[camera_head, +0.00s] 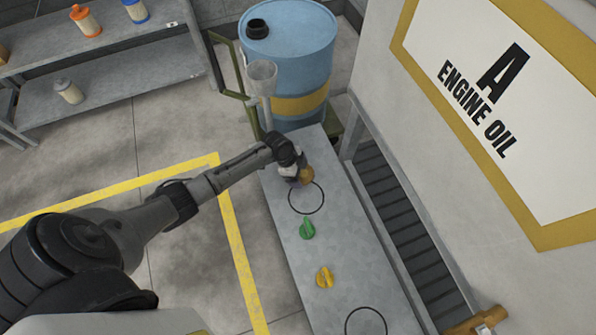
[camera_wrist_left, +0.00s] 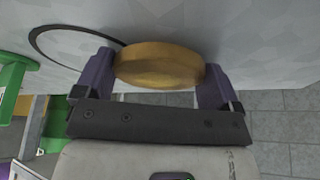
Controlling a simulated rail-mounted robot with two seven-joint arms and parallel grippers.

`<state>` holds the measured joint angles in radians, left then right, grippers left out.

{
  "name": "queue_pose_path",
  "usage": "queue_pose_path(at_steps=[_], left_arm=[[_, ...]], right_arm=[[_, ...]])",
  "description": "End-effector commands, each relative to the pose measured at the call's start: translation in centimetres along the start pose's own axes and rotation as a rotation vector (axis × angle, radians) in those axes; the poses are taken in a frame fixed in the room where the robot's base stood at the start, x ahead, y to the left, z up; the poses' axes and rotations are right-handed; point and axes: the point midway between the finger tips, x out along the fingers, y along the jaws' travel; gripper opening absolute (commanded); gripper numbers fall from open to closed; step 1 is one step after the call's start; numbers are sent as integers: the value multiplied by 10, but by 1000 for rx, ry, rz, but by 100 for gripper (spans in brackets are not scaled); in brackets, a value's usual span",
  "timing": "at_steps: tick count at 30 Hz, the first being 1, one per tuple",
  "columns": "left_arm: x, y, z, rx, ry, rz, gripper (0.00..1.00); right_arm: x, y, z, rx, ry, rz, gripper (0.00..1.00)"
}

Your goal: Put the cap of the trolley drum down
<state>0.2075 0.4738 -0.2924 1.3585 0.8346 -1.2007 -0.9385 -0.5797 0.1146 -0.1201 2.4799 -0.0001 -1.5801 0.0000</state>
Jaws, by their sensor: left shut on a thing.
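The cap (camera_wrist_left: 160,64) is a round, brass-coloured disc. My left gripper (camera_head: 303,177) is shut on it, with one finger on each side in the left wrist view (camera_wrist_left: 158,75). In the head view the cap (camera_head: 307,175) is over the grey bench (camera_head: 284,192), by the upper edge of a black ring marking. I cannot tell whether it touches the bench top. The blue trolley drum (camera_head: 290,60) stands behind the bench, with a dark opening (camera_head: 257,29) on its top. My right gripper is not in view.
A green knob-like piece (camera_head: 307,229) and a yellow one (camera_head: 325,276) lie on the bench. A second ring (camera_head: 366,322) is near the front. A grey funnel (camera_head: 262,76) stands before the drum. The engine oil panel (camera_head: 490,90) rises at right. Shelves with bottles (camera_head: 110,80) stand at left.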

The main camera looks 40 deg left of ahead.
Motion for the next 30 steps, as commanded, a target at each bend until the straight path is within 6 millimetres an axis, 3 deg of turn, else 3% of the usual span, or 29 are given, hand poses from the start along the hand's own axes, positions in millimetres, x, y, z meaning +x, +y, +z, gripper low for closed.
queue_pose_path(at_steps=[1, 7, 8, 11, 20, 30], left_arm=[[8, 2, 7, -1, -13, 2, 60], [13, 4, 11, 1, -18, 2, 60], [13, 5, 11, 1, -18, 3, 92], [14, 6, 12, 2, -19, 4, 100], [5, 6, 7, 5, -18, 5, 100], [-66, 2, 1, 2, -14, 1, 100]], right_arm=[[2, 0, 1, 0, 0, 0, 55], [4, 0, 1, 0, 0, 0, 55], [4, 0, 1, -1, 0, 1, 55], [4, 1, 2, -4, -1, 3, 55], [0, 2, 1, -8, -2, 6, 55], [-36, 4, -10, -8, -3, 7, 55]])
